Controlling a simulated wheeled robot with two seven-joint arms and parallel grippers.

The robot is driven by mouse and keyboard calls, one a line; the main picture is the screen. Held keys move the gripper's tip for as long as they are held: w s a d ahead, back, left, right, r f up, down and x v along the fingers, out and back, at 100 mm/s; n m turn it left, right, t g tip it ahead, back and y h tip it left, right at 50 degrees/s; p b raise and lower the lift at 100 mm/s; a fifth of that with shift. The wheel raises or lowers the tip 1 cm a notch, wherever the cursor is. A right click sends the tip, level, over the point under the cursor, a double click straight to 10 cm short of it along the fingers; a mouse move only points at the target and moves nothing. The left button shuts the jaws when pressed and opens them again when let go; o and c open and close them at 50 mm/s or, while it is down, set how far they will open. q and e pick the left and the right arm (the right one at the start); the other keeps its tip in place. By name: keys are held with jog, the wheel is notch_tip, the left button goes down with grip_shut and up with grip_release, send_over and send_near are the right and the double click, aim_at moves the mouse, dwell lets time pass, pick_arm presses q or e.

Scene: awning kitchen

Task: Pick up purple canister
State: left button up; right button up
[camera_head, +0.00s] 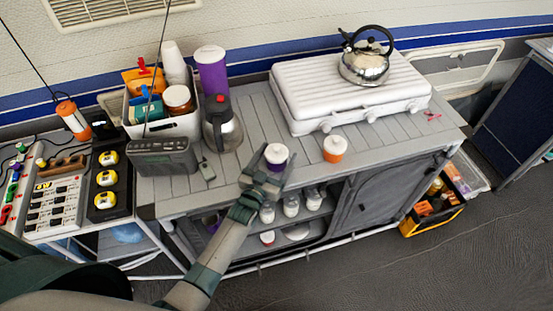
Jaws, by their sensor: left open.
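A small purple canister with a white lid (276,156) stands upright near the front edge of the grey slatted counter. My left gripper (273,166) is open at it, with one finger to its left and one to its right. The fingers and hand hide the lower part of the canister, and I cannot tell whether they touch it. A taller purple container with a white lid (212,72) stands at the back of the counter. My right gripper is not in view.
An orange canister (334,149) stands to the right, near the counter's front edge. Behind are a white stove (348,90) with a kettle (365,62). To the left are a coffee pot (222,124), a radio (164,157) and a filled white bin (184,128). Jars stand on shelves below.

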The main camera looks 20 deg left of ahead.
pick_arm(q)
jog(key=c, duration=1.2)
jog(key=shift+r, duration=0.25)
